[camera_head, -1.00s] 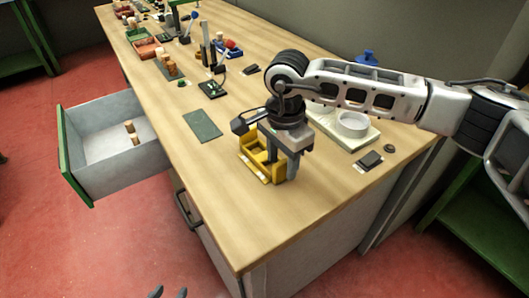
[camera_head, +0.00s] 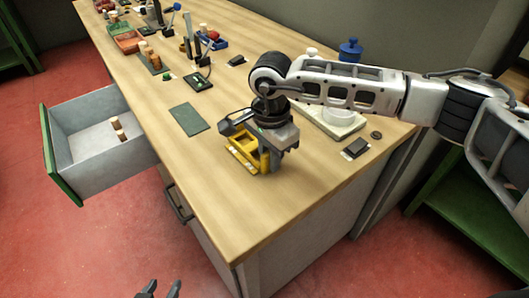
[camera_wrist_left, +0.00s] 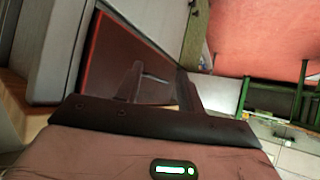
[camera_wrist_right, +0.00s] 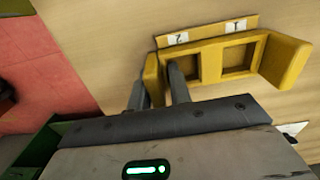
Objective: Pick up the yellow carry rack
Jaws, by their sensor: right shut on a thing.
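The yellow carry rack (camera_head: 240,157) is near the front edge of the wooden table, with my right gripper (camera_head: 268,160) over its right side. In the right wrist view the rack (camera_wrist_right: 212,64) has two square openings and labels marked 1 and 2. My right gripper (camera_wrist_right: 160,82) is shut on the rack's end wall, one finger on each side. I cannot tell whether the rack touches the table. My left gripper (camera_head: 160,290) shows only its fingertips at the bottom edge, off the table. In the left wrist view its fingers (camera_wrist_left: 158,88) are apart and empty.
A dark green mat (camera_head: 189,117) lies left of the rack. An open drawer (camera_head: 98,140) holding corks juts out at the left. Several racks and trays fill the far table.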

